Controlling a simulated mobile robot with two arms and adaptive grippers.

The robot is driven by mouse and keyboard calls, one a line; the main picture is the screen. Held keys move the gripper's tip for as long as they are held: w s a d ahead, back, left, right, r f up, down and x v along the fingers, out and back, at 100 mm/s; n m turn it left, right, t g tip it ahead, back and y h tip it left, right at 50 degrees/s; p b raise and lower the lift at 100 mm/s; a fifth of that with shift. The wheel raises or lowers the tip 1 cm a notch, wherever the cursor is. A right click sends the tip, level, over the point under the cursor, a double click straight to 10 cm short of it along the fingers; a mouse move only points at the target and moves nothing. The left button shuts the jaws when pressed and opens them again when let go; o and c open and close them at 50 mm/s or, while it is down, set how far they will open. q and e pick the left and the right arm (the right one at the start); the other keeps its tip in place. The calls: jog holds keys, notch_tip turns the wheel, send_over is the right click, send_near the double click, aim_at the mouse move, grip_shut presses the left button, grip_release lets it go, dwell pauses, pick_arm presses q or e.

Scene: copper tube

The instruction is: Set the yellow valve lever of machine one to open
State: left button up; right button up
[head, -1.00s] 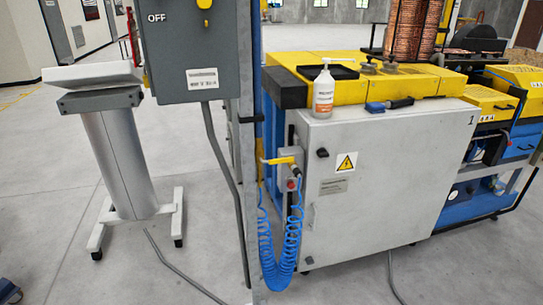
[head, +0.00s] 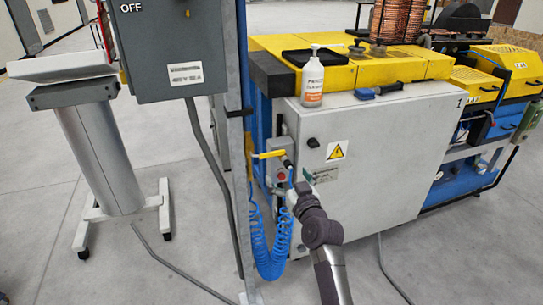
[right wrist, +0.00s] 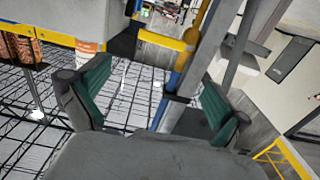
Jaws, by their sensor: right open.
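The yellow valve lever (head: 268,155) lies about level on a grey valve box (head: 280,178) with a red button, at the left edge of the machine one cabinet (head: 385,160). My right gripper (head: 304,182) is just below and right of the lever in the head view, apart from it. In the right wrist view its two green-padded fingers (right wrist: 150,92) are spread with nothing between them. A yellow bar (right wrist: 163,40) shows beyond the fingers there; I cannot tell if it is the lever. My left gripper is not in view.
A grey post (head: 236,150) stands left of the valve box. A coiled blue hose (head: 270,245) hangs below it. The floor in front is mostly clear.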

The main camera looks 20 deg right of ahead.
aim_at(273, 153)
jog(key=w+b, duration=0.1)
jog(key=w, duration=0.2)
jog(key=w+b, duration=0.2)
jog(key=w, duration=0.1)
jog(key=w+b, duration=0.2)
jog(key=w, duration=0.2)
jog(key=shift+a+f, duration=0.2)
jog(key=shift+f, duration=0.05)
jog(key=shift+w+r+b, duration=0.15)
jog(key=shift+w+b, duration=0.15)
jog(key=shift+w, duration=0.45)
